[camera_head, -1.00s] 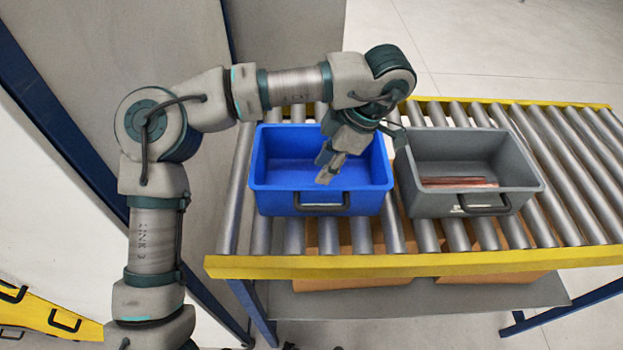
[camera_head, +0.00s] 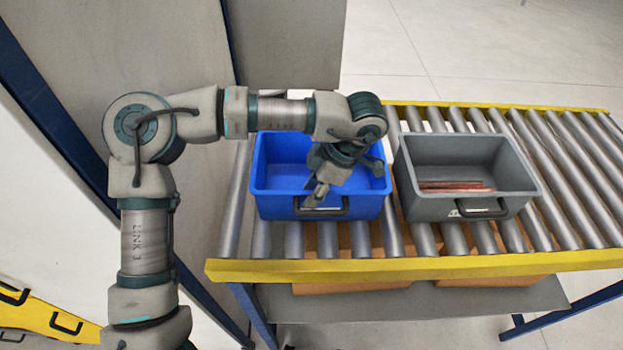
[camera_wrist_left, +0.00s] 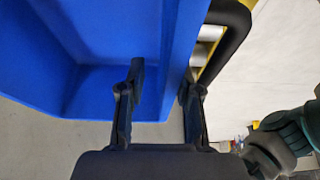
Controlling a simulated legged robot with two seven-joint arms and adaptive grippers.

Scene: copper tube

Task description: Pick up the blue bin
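The blue bin (camera_head: 280,180) stands upright and empty-looking on the roller conveyor, its black handle (camera_head: 322,210) on the near wall. My left gripper (camera_head: 314,196) is at the near wall, close to the handle, and points down. In the left wrist view the gripper (camera_wrist_left: 163,74) has its fingers apart. One finger shows against the inside of the blue bin (camera_wrist_left: 110,40), the other by the black handle (camera_wrist_left: 232,42), with the bin wall between them. I cannot tell whether either finger touches the wall. My right gripper is not in view.
A grey bin (camera_head: 420,205) with copper-coloured tubes (camera_head: 455,186) stands just right of the blue bin. The roller conveyor has a yellow front rail (camera_head: 420,266). Its rollers on the right (camera_head: 570,190) are clear. Brown boxes (camera_head: 340,238) sit below.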

